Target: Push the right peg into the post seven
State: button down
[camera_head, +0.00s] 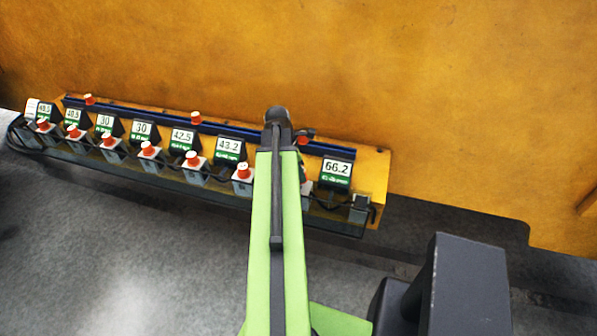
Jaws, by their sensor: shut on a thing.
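The right peg (304,140) is red and shows just right of my arm's dark end, at the back rail. A dark part of my gripper (308,132) is at its top; the rest is hidden behind my green arm. My gripper is shut on this peg. The peg's lower end cannot be made out. A row of posts runs along the front of the yellow bench. Counting from the left, post seven (306,189) is mostly behind my arm; only its right side shows, so its top cannot be judged.
Other red pegs stand on the blue rail (140,110), at left (89,99) and middle (196,117). Several posts with red tops, such as one left of my arm (243,171), and number displays (337,169) crowd the bench. A yellow wall (450,90) rises behind.

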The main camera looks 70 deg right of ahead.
jog(key=shift+f, duration=0.15)
jog(key=shift+f+b, duration=0.35)
jog(key=shift+b, duration=0.15)
jog(key=shift+f+b, duration=1.55)
jog(key=c, duration=0.9)
grip_release()
jog(key=shift+r, duration=0.1)
jog(key=p+v, duration=1.6)
jog(key=v, duration=0.1)
jog(key=shift+a+r+p, duration=0.1)
jog(key=shift+a+p, duration=0.05)
jog(key=shift+p, duration=0.25)
